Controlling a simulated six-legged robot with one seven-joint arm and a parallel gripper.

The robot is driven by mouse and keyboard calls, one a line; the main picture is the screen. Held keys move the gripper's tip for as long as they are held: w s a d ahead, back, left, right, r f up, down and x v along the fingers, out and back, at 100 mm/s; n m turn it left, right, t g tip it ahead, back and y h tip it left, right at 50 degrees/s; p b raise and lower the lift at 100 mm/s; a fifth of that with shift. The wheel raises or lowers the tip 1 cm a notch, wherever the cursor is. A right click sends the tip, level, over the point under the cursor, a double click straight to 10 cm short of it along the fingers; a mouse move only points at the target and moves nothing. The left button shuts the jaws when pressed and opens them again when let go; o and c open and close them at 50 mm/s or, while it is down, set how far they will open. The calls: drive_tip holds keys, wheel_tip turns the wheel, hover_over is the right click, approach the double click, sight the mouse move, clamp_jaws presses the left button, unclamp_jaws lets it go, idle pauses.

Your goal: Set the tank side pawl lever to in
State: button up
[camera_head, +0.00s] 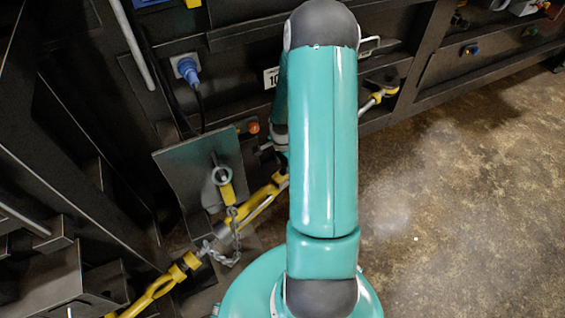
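A yellow and silver ratchet turnbuckle (261,206) runs diagonally from the lower left up to the right, and its upper end passes behind my teal arm. Its lower yellow end (160,287) reaches toward the bottom left. I cannot make out the pawl lever or which way it is set. My arm fills the middle of the view. A little of my forearm and wrist shows past its left edge, close to the turnbuckle's upper end. My gripper's fingers are hidden behind the arm, so I cannot see whether they touch anything.
A dark plate (173,166) stands left of the turnbuckle, with a yellow-tagged ring pin (224,184) and a chain (221,256) by it. A blue plug (187,70) with a cable is above. Another yellow fitting (379,94) is right of my arm. Brown floor (470,200) is clear at right.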

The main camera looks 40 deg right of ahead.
clamp_jaws()
drive_tip(key=shift+d, duration=0.15)
drive_tip(key=shift+d+y, duration=0.85)
drive_tip(key=shift+y, duration=0.65)
drive_tip(key=shift+w+d+f+y, duration=0.1)
drive_tip(key=shift+d+y, duration=0.2)
drive_tip(key=shift+y, duration=0.35)
drive_tip(key=shift+s+d+f+y, duration=0.1)
drive_tip(key=shift+d+y, duration=0.25)
drive_tip(key=shift+y, duration=0.35)
drive_tip(key=shift+w+d+f+y, duration=0.1)
drive_tip(key=shift+d+y, duration=0.2)
drive_tip(key=shift+y, duration=0.35)
unclamp_jaws()
